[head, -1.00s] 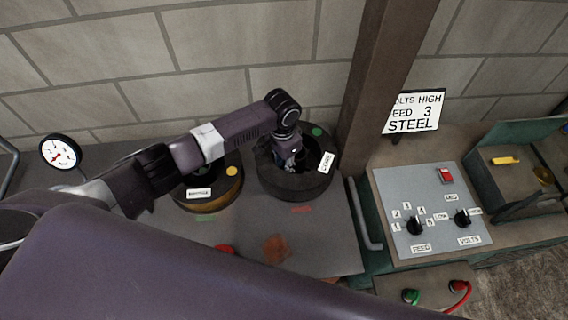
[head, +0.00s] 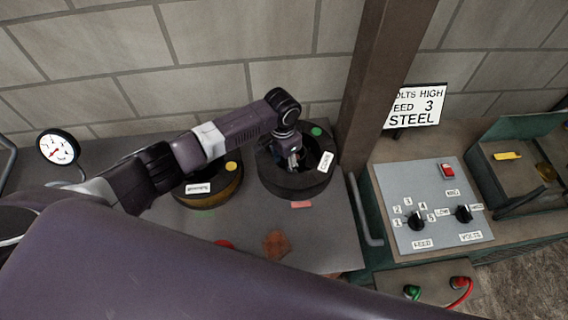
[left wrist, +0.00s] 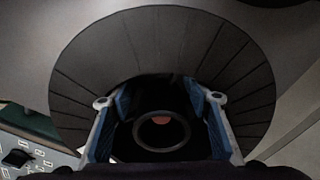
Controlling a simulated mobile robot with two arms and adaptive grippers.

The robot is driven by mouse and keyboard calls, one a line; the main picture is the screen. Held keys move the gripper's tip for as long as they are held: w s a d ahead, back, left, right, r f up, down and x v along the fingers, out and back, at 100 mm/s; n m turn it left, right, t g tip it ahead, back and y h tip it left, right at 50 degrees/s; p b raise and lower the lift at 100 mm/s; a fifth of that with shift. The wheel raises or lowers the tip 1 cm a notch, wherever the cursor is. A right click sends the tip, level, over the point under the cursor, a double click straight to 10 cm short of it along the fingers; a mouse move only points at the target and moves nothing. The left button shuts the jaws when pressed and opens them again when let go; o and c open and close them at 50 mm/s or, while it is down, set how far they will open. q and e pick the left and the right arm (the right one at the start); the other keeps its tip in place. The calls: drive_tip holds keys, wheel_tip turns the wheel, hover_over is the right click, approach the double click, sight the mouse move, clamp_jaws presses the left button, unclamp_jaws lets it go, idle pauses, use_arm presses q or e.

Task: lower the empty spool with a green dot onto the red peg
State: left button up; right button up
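The dark empty spool (head: 290,185) carries a green dot (head: 316,131) and a white label at its right. In the left wrist view its wide flange (left wrist: 160,45) fills the middle. My left gripper (head: 293,162) reaches down into its centre, with blue-padded fingers (left wrist: 160,108) on either side of the dark hub, closed on it. A reddish round spot, apparently the top of the red peg (left wrist: 160,121), shows through the hub's hole, roughly centred. The rest of the peg is hidden, and I cannot tell whether the spool touches it. My right gripper is not in view.
A wire-filled spool with a yellow dot (head: 231,166) stands close on the left. A brown post (head: 385,85) and a control panel (head: 430,205) are on the right. A gauge (head: 58,147) stands at the left.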

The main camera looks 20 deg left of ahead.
use_arm(q)
wheel_tip(320, 180, up, 12)
drive_tip(key=shift+a, duration=0.15)
idle(0.5)
drive_tip(key=shift+s, duration=0.1)
idle(0.4)
